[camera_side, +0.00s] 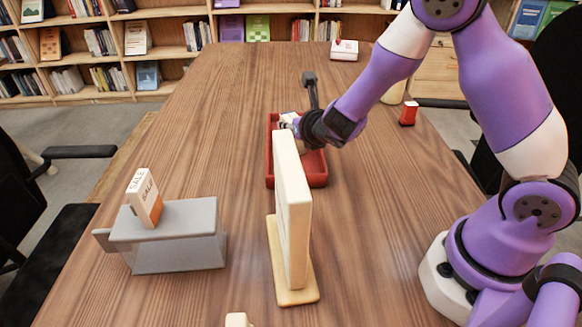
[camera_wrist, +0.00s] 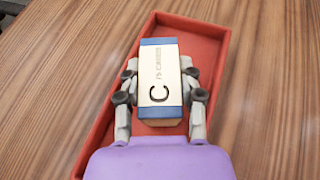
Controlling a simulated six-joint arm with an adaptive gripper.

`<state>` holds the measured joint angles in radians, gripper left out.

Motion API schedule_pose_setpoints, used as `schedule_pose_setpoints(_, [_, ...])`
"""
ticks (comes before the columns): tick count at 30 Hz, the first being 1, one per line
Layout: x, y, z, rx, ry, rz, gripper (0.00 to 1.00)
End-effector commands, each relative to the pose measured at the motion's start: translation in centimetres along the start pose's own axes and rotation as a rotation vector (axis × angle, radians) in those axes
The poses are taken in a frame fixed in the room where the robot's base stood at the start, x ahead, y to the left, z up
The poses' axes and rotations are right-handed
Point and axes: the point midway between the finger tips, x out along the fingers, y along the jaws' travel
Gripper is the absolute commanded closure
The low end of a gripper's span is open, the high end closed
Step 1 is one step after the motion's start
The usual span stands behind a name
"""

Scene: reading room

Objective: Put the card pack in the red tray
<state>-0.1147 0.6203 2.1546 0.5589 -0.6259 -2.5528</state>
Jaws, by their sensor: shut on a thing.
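The card pack (camera_wrist: 160,78) is a white box with blue ends, a large "C" and smaller lettering. My gripper (camera_wrist: 160,80) is shut on it, with one finger on each long side. The red tray (camera_wrist: 190,25) lies beneath the pack in the wrist view; I cannot tell whether the pack touches its floor. In the side view, the red tray (camera_side: 318,178) stands mid-table with my gripper (camera_side: 289,121) at its far part. A cream upright panel hides part of the tray there.
The cream panel (camera_side: 292,205) stands on a base just in front of the tray. A grey holder (camera_side: 180,245) with an orange-and-white "SALE" box (camera_side: 146,197) is at left. A small red object (camera_side: 408,113) is at right. A white box (camera_side: 344,49) lies far back.

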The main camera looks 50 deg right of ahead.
Motion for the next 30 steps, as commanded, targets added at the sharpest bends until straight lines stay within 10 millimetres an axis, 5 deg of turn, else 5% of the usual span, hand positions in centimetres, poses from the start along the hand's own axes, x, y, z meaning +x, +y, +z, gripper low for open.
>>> schedule_pose_setpoints(7, [0.1, 0.0, -0.2, 0.0, 0.0, 0.0, 1.0])
schedule_pose_setpoints(8, [0.1, 0.0, -0.2, 0.001, 0.0, 0.0, 0.53])
schedule_pose_setpoints(9, [0.1, 0.0, -0.2, 0.001, -0.001, 0.0, 0.34])
schedule_pose_setpoints(10, [0.1, 0.0, -0.2, 0.001, 0.0, 0.0, 0.29])
schedule_pose_setpoints(22, [0.0, 0.0, 0.1, 0.001, -0.001, -0.001, 0.29])
schedule_pose_setpoints(30, [-4.5, 0.2, 0.1, -0.001, -0.001, 0.005, 0.29])
